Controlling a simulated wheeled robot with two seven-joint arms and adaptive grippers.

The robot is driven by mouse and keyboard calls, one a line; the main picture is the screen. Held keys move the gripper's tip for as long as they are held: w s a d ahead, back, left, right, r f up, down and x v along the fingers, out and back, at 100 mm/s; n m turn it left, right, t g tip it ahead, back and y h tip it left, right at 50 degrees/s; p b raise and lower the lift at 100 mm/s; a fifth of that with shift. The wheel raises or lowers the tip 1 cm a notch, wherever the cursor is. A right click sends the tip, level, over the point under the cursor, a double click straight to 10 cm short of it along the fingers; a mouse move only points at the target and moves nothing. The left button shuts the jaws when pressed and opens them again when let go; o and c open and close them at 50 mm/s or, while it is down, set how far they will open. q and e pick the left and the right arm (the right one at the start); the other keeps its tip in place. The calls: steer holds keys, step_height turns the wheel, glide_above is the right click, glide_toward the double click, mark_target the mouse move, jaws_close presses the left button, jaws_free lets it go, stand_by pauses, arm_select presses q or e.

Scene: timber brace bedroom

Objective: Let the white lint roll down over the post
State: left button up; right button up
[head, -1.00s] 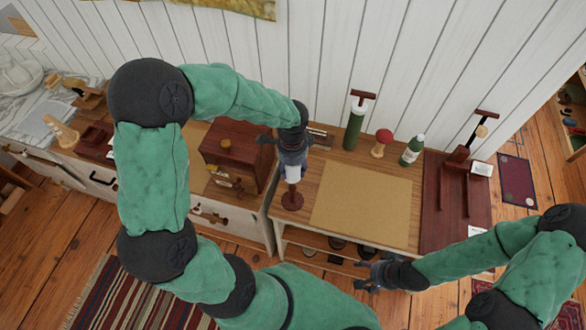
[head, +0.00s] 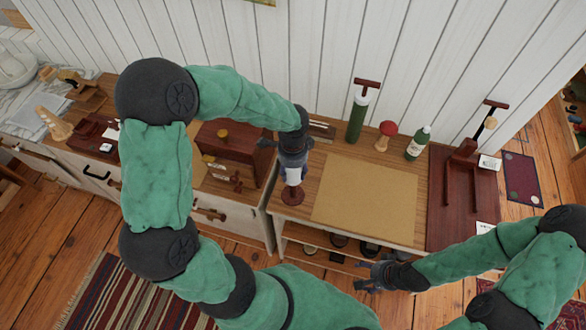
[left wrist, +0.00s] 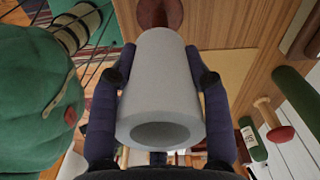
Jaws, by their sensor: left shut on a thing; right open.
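The white lint roll (head: 293,177) is held upright in my left gripper (head: 292,164), right above the dark red-brown base of the post (head: 293,197). In the left wrist view the roll (left wrist: 160,85) is between the two dark fingers, its hollow near end facing the camera. The post's base (left wrist: 158,10) shows beyond the roll's far end, in line with it. Most of the post is hidden by the roll, and I cannot tell how far it reaches inside. My right gripper (head: 371,277) is open and empty in front of the shelf unit.
A tan mat (head: 365,200) lies right of the post. Behind it stand a green cylinder with a T-handle (head: 357,115), a red-capped mushroom shape (head: 385,135) and a green bottle (head: 417,145). A dark wooden box (head: 232,150) stands to the left.

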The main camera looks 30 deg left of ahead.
mark_target(293, 187)
arm_select(q)
steer(key=shift+f+b, duration=3.95)
steer(key=shift+f, duration=1.45)
steer(key=o, duration=1.3)
steer(key=shift+c, duration=0.2)
step_height(293, 187, up, 12)
steer(key=shift+s, duration=0.1)
